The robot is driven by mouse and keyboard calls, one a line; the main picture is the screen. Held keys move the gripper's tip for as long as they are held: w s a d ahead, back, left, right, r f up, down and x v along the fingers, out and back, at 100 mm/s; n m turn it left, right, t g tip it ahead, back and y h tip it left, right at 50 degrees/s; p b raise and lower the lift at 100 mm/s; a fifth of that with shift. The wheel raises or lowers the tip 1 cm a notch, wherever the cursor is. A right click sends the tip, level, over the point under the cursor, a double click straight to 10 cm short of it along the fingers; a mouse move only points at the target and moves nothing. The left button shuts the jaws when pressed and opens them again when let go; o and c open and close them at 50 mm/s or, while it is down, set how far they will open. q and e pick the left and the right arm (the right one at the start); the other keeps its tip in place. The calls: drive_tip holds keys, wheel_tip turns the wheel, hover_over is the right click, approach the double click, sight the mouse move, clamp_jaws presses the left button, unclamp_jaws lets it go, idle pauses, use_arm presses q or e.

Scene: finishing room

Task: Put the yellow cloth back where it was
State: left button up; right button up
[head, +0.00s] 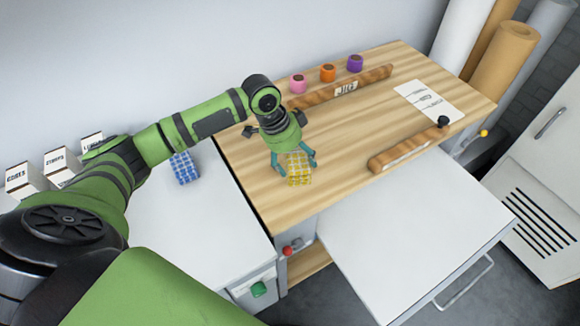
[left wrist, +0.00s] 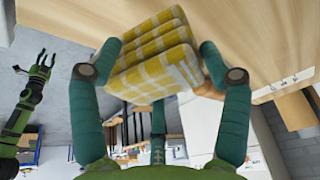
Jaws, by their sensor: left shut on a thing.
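The yellow checked cloth (head: 299,168) is a folded block over the left front part of the wooden bench top. My left gripper (head: 293,160) is shut on it, with one teal finger on each side. The left wrist view also shows the cloth (left wrist: 152,50) between both fingers (left wrist: 155,62), its stacked folds facing the camera. I cannot tell whether the cloth touches the bench top. A green arm with a dark gripper, my right one (left wrist: 40,65), shows small at the left of the left wrist view; its finger opening is too small to judge.
A blue checked cloth (head: 184,168) lies on the white surface at left, near labelled boxes (head: 62,163). On the bench top (head: 340,140) are wooden rails (head: 408,147), a paper sheet (head: 428,101) and pink, orange and purple pots (head: 328,73). A white panel (head: 415,235) juts out in front.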

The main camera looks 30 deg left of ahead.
use_arm(q)
drive_tip(key=shift+s+a+f, duration=0.4)
drive_tip(key=shift+s+a, duration=0.05)
drive_tip(key=shift+f+p, duration=0.55)
drive_tip(key=shift+f, duration=1.5)
drive_tip(key=shift+f, duration=0.1)
drive_tip(key=o, duration=1.1)
drive_tip(key=b+v, duration=0.1)
drive_tip(key=v, duration=1.1)
